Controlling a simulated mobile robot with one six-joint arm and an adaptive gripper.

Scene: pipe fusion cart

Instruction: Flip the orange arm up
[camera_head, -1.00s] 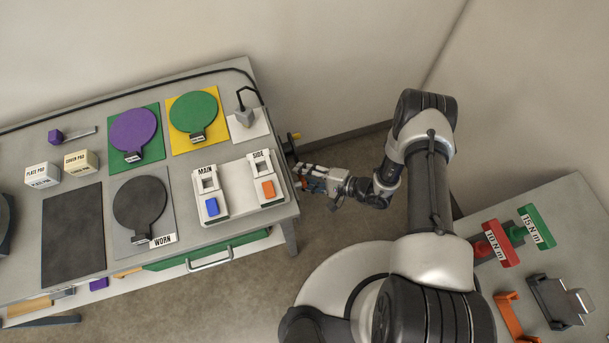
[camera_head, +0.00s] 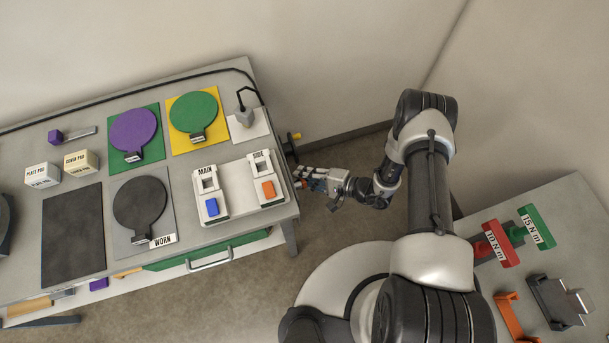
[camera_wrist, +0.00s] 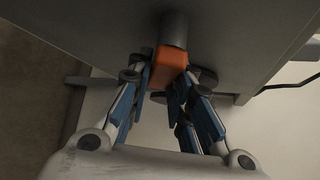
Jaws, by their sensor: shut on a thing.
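The orange arm (camera_wrist: 168,66) shows in the wrist view as a short orange block below a grey cylinder on the cart's dark side. The blue and grey fingers of my gripper (camera_wrist: 163,80) are on both sides of it and shut on it. The fingers hide part of the arm. In the head view my gripper (camera_head: 303,178) is at the right end of the cart, just beyond the panel with the MAIN and SIDE switches. The arm is mostly hidden behind the fingers there.
The cart (camera_head: 215,238) carries a MAIN switch (camera_head: 210,190) with a blue rocker and a SIDE switch (camera_head: 266,180) with an orange rocker. A crank with a yellow handle (camera_head: 296,135) sticks out above my gripper.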

